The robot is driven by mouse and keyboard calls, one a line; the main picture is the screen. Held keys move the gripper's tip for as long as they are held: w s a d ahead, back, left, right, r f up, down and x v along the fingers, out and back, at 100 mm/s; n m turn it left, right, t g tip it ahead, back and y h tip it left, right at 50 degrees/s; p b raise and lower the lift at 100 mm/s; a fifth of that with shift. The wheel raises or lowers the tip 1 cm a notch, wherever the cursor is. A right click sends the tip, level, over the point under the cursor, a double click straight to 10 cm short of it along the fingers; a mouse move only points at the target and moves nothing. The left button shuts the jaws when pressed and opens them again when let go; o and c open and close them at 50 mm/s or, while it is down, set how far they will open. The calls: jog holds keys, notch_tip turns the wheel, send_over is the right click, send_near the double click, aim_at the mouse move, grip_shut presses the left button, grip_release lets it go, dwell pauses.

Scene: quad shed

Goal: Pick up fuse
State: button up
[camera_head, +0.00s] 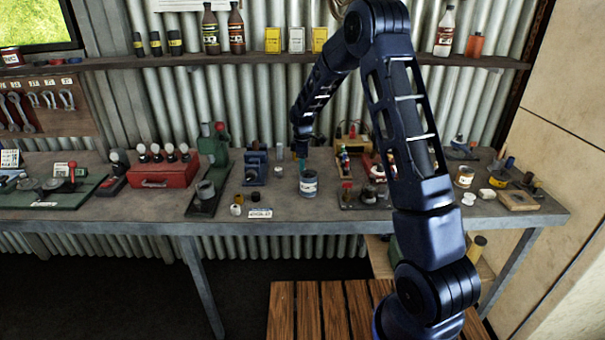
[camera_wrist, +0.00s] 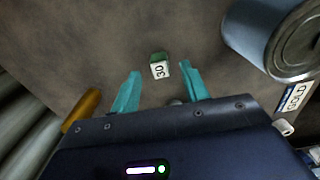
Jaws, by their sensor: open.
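The fuse (camera_wrist: 160,66) shows in the wrist view as a small green block with a white face marked "30". It lies on the grey workbench top, which also shows in the head view (camera_head: 100,205). My gripper (camera_wrist: 161,74) is open, with its two teal fingers apart. In the wrist picture the fuse appears between and slightly beyond the fingertips, and neither finger visibly touches it. In the head view my gripper (camera_head: 302,150) is over the middle of the bench, behind a blue-grey can. I cannot make out the fuse there.
The can (camera_head: 308,184) stands close by, and it fills the upper right of the wrist view (camera_wrist: 272,38). An orange cylinder (camera_wrist: 82,108) lies left of the fingers. A green press (camera_head: 212,165) and red box (camera_head: 163,173) stand left. A shelf (camera_head: 290,58) crosses above.

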notch_tip(320, 180, down, 3)
jog(key=shift+r, duration=0.1)
grip_shut()
